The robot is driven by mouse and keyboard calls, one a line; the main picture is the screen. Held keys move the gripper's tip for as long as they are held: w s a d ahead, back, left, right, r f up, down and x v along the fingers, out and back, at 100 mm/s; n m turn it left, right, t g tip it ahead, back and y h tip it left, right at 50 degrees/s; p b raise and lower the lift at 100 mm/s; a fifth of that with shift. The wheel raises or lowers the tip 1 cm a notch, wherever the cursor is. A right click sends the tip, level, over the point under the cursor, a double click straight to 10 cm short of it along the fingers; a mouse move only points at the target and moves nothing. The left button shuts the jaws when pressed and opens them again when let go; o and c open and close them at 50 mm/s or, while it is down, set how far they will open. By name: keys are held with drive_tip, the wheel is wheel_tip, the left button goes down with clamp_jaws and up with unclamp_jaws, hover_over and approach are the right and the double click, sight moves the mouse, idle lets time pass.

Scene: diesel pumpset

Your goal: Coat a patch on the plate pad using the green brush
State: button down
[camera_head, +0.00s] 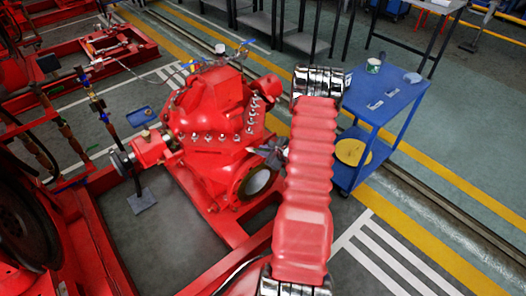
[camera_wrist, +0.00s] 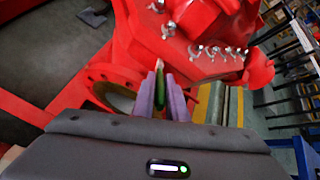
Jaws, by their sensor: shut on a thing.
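My gripper (camera_wrist: 160,78) is shut on a thin green thing, which I take as the green brush (camera_wrist: 160,98), held upright in the picture between the purple-grey fingers. In the head view my gripper (camera_head: 274,153) shows only as a small dark shape, partly hidden behind my red arm, close to the red pump (camera_head: 212,125). The pump's round flange (camera_head: 257,183) with a pale opening is just below it; in the wrist view the flange (camera_wrist: 98,86) is left of the fingers. I cannot pick out the plate pad for certain.
A blue cart (camera_head: 392,92) stands to the right, with a small cup (camera_head: 373,66) and flat pieces on top. A yellow disc (camera_head: 352,152) lies on its lower shelf. Red frame beams and pipes fill the left. Bolts (camera_wrist: 215,52) stick out of the pump body beyond the fingers.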

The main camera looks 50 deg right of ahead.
drive_tip(key=shift+s+d, duration=0.1)
drive_tip(key=shift+d, duration=1.35)
drive_tip(key=shift+s+d, duration=0.1)
drive_tip(key=shift+d, duration=1.55)
drive_tip(key=shift+s, duration=0.1)
drive_tip(key=shift+a, duration=0.1)
drive_tip(key=shift+w+a, duration=0.15)
drive_tip(key=shift+a, duration=0.7)
drive_tip(key=shift+w+a, duration=0.1)
drive_tip(key=shift+a, duration=0.85)
drive_tip(key=shift+w+a, duration=0.15)
drive_tip(key=shift+a, duration=0.7)
drive_tip(key=shift+w+a, duration=0.1)
drive_tip(key=shift+a, duration=0.7)
